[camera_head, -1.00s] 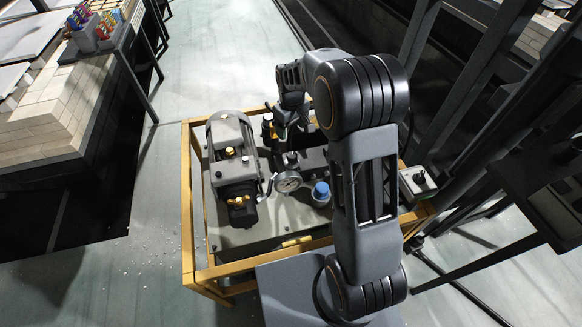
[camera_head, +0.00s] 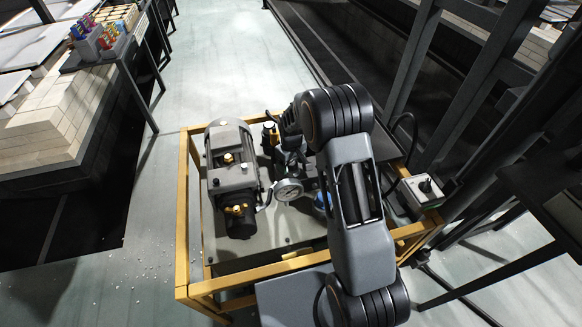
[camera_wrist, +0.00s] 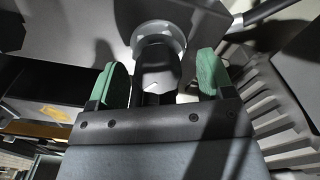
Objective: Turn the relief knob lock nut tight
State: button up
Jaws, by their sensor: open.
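In the wrist view a dark knob (camera_wrist: 158,72) stands between the two green finger pads of my gripper (camera_wrist: 162,78). The pads are apart, with a visible gap on each side of the knob. A light grey ring (camera_wrist: 165,32), which looks like the lock nut, sits around the knob's base at the far end. I cannot tell whether the ring is tight. In the head view my arm reaches over the right half of the hydraulic unit, and my wrist hides most of the knob and gripper.
A grey motor (camera_head: 232,165) stands left of my wrist. A pressure gauge (camera_head: 288,190) is close by in front, with a partly hidden blue cap to its right. A yellow frame (camera_head: 182,220) surrounds the unit. A switch box (camera_head: 422,191) sits at the right.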

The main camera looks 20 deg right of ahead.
jog(key=shift+f, duration=0.6)
jog(key=c, duration=0.9)
